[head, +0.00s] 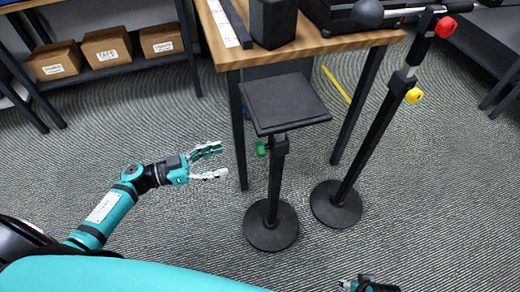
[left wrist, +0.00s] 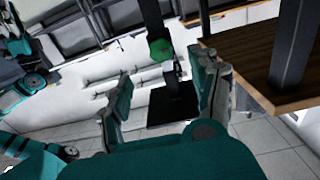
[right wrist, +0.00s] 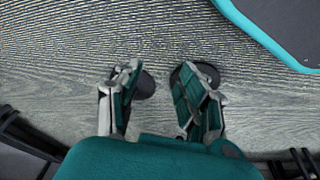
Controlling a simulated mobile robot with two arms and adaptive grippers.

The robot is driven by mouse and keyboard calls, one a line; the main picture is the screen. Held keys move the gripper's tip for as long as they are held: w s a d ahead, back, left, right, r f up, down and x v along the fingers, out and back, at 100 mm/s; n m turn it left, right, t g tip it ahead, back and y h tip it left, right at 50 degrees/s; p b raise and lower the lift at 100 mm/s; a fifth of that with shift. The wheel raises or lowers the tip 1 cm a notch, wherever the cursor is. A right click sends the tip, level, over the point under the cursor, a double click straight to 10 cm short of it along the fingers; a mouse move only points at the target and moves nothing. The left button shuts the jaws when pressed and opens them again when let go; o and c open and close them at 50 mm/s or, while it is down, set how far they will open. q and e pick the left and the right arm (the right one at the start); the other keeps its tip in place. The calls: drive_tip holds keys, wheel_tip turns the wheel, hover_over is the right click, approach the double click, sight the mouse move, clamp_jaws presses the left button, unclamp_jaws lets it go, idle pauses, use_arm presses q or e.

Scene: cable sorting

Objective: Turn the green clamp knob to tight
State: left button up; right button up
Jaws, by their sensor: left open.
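The green clamp knob (head: 261,148) sits on the post of a black stand, just under its square top plate (head: 288,103). It also shows in the left wrist view (left wrist: 160,50), ahead of the space between the fingers. My left gripper (head: 223,160) is open and empty, to the left of the knob with a clear gap between them. In the left wrist view its fingers (left wrist: 163,68) are spread apart. My right gripper (right wrist: 157,70) is open and empty above the floor. Only a part of it shows at the bottom of the head view (head: 365,284).
A wooden table (head: 310,48) stands behind the stand. A second stand (head: 370,150) to the right carries a yellow knob (head: 414,95) and a red knob (head: 446,27). Cardboard boxes (head: 107,47) sit on a shelf at the back left. The floor around my left gripper is clear.

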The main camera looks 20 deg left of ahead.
sight(259, 150)
use_arm(q)
drive_tip(key=x, duration=1.1)
drive_tip(key=shift+w+b, duration=0.15)
drive_tip(key=shift+b, duration=0.25)
drive_tip(key=shift+w+d, duration=0.25)
drive_tip(key=shift+d, duration=0.2)
use_arm(e)
wheel_tip(259, 150, up, 4)
drive_tip(key=shift+w+f, duration=0.15)
drive_tip(key=shift+f, duration=0.1)
use_arm(q)
drive_tip(key=c, duration=1.2)
